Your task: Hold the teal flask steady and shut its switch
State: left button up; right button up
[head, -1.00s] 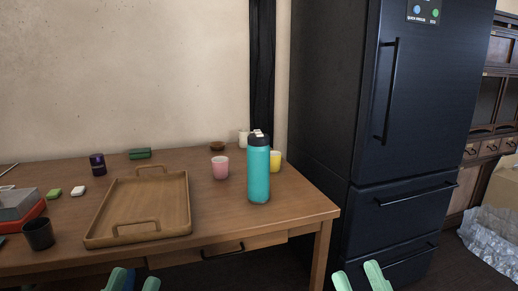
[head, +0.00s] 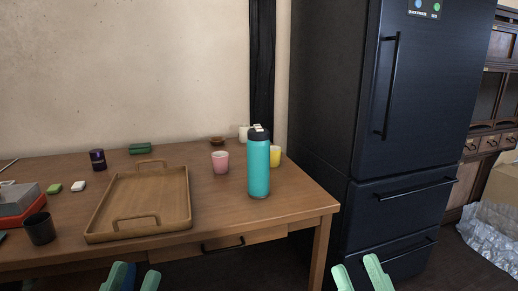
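The teal flask (head: 259,168) stands upright near the right end of the wooden table. It has a dark lid (head: 259,134) with a small pale piece on top, which I take to be the switch; its position is too small to tell. My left gripper (head: 131,277) is at the bottom of the head view, below the table's front edge, with its green fingers apart and nothing seen between them. My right gripper (head: 356,271) is at the bottom right, in front of the fridge, with its fingers apart and empty. Both are well away from the flask.
A pink cup (head: 220,162), a yellow cup (head: 275,157) and a white cup (head: 243,133) stand near the flask. A wooden tray (head: 105,238) lies to its left. A dark fridge (head: 415,160) stands right of the table. The table (head: 290,205) is clear in front of the flask.

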aim_at(258, 128)
jog(key=u, duration=0.2)
jog(key=k, duration=0.35)
jog(key=z, duration=1.15)
jog(key=i, duration=0.85)
jog(key=u, duration=0.7)
jog(key=i, duration=0.75)
jog(key=u, duration=0.75)
